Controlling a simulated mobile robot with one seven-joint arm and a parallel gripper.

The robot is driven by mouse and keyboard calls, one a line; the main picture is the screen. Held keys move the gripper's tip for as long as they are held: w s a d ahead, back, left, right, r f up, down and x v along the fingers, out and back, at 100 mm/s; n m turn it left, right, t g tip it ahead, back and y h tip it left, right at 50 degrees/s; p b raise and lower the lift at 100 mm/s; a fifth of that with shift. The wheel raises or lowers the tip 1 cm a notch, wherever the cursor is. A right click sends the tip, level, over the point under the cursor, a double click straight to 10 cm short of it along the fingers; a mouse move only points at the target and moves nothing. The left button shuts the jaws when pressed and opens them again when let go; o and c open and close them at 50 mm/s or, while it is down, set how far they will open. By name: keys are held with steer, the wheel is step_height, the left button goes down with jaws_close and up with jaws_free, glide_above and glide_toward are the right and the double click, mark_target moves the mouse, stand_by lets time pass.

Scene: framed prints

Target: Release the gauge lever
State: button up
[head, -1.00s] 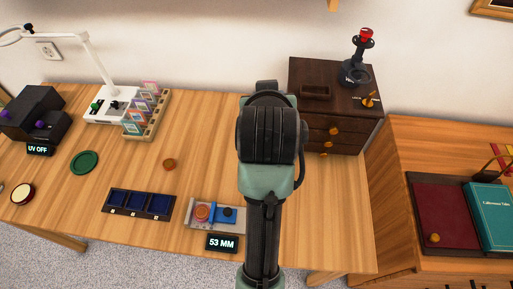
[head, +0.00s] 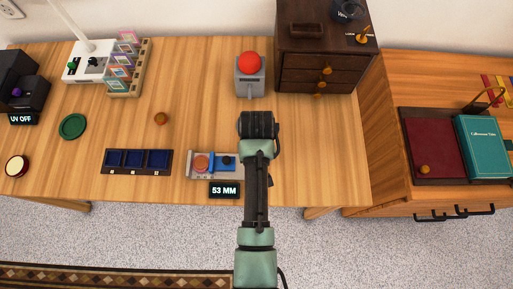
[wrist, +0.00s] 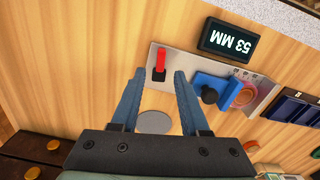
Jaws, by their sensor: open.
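The gauge (head: 197,174) is a grey plate near the table's front edge, with a blue slider (head: 219,162), a black knob and an orange disc (head: 201,163). Its display (head: 224,190) reads 53 MM. In the wrist view the red lever (wrist: 159,60) stands at the left end of the plate (wrist: 265,92), apart from the blue slider (wrist: 213,84). My gripper (wrist: 160,73) is open, and the lever appears in the gap between its fingertips. I cannot tell whether they touch it. In the head view my arm hides the lever and the fingers.
A blue-lined three-compartment tray (head: 138,173) lies left of the gauge.

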steer(key=shift+f, duration=1.7)
jaws_close()
